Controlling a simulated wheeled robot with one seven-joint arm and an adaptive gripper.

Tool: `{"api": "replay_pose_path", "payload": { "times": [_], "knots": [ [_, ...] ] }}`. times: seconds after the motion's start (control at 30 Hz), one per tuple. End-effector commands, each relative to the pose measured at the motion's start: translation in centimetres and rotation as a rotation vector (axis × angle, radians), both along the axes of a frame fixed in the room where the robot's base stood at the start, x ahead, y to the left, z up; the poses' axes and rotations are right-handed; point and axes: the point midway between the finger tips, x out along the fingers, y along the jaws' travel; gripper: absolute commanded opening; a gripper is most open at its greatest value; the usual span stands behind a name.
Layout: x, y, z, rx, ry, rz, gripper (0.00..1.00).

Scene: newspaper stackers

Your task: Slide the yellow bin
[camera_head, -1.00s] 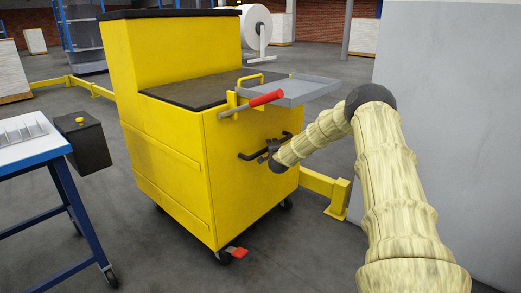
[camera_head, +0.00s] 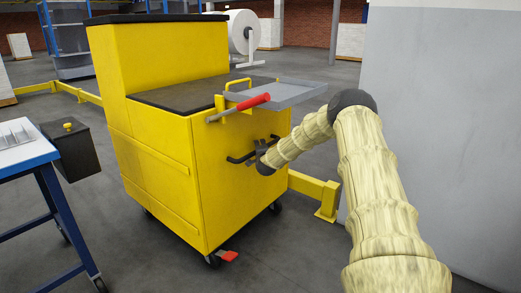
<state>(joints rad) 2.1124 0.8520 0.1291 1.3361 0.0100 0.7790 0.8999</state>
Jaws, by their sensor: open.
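The yellow bin (camera_head: 195,185) is a tall wheeled cart with a black top and a stepped yellow back. It stands upright on black casters, one with a red pedal (camera_head: 228,256). A black bar handle (camera_head: 238,159) runs across its near right face. My gripper (camera_head: 262,150) is at this handle, close to its middle. The jaws are open, small and partly hidden by my wrist, so I cannot tell whether they touch the bar. A grey tray (camera_head: 278,93) and a red-gripped lever (camera_head: 253,103) are on the bin above the handle.
A blue-legged table (camera_head: 40,155) with a dark box (camera_head: 73,150) stands close on the left. A low yellow rail (camera_head: 315,190) runs behind the bin. A large grey block (camera_head: 440,120) fills the right. The floor in front of the bin is clear.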

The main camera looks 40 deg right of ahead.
Motion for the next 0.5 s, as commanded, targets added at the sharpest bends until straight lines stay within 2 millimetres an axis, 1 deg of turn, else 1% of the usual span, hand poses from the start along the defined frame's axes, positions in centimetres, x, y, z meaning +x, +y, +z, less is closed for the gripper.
{"api": "replay_pose_path", "payload": {
  "times": [0.17,0.27,0.5],
  "knots": [
    [-0.4,0.3,0.0,0.001,0.000,0.000,0.41],
    [-1.0,0.8,0.2,0.002,-0.001,0.001,0.41],
    [-3.4,2.7,0.6,0.002,0.000,0.001,0.41]
  ]
}}
